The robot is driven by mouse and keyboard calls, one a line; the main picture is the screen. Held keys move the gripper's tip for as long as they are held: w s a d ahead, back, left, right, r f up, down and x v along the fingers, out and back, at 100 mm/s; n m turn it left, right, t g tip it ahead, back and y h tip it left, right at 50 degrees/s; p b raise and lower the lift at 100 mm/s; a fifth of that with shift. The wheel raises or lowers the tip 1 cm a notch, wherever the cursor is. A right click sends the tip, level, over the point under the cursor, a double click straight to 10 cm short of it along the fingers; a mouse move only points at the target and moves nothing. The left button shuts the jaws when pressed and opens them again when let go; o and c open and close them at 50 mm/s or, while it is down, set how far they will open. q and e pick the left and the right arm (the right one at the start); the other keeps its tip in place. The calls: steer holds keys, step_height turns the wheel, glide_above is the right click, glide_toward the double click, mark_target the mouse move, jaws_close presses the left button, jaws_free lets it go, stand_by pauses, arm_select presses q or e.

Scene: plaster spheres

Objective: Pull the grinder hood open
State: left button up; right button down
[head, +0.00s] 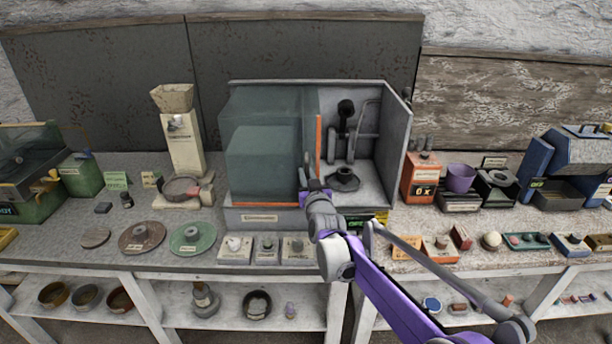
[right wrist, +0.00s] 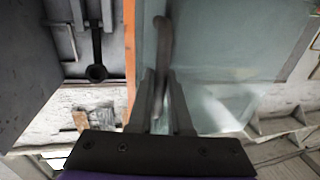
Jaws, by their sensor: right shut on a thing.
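The grinder hood (head: 262,155) is a greenish see-through panel with an orange edge strip, on the left part of a grey cabinet (head: 300,83). The cabinet's right part is uncovered, showing a dark grinder fitting (head: 343,180) inside. My right gripper (head: 309,180) is at the hood's right edge, shut on the hood's upright grey handle. In the right wrist view the handle (right wrist: 163,45) runs down between the fingers (right wrist: 161,100), beside the orange strip (right wrist: 130,50). The fingers partly hide the handle's lower end. My left gripper is not in view.
Small labelled blocks (head: 268,247) line the bench front below the cabinet. A cream pillar with a hopper (head: 182,140) stands to the left. An orange box (head: 420,178) and purple cup (head: 461,178) stand close to the right. A low shelf (head: 225,315) runs below.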

steer(key=shift+d, duration=0.1)
steer(key=c, duration=0.8)
jaws_free()
steer(key=shift+c, duration=0.2)
steer(key=s+d+b, duration=0.1)
steer(key=s+d, duration=0.1)
steer(key=s, duration=0.8)
steer(key=shift+s, duration=0.35)
steer(key=s+d+f+g+h, duration=0.1)
steer(key=s+d+f+g, duration=0.3)
steer(key=s, duration=0.8)
steer(key=s+d+f+m+g+h+p, duration=0.1)
steer(key=s+d+f+g, duration=0.3)
steer(key=s, duration=0.9)
steer(key=s+d+f+m+g+h+p, duration=0.1)
steer(key=s+d+f+g, duration=0.3)
steer(key=s, duration=0.9)
steer(key=d+f, duration=0.3)
steer(key=f, duration=0.2)
steer(key=shift+s+f, duration=0.15)
steer(key=shift+s, duration=0.1)
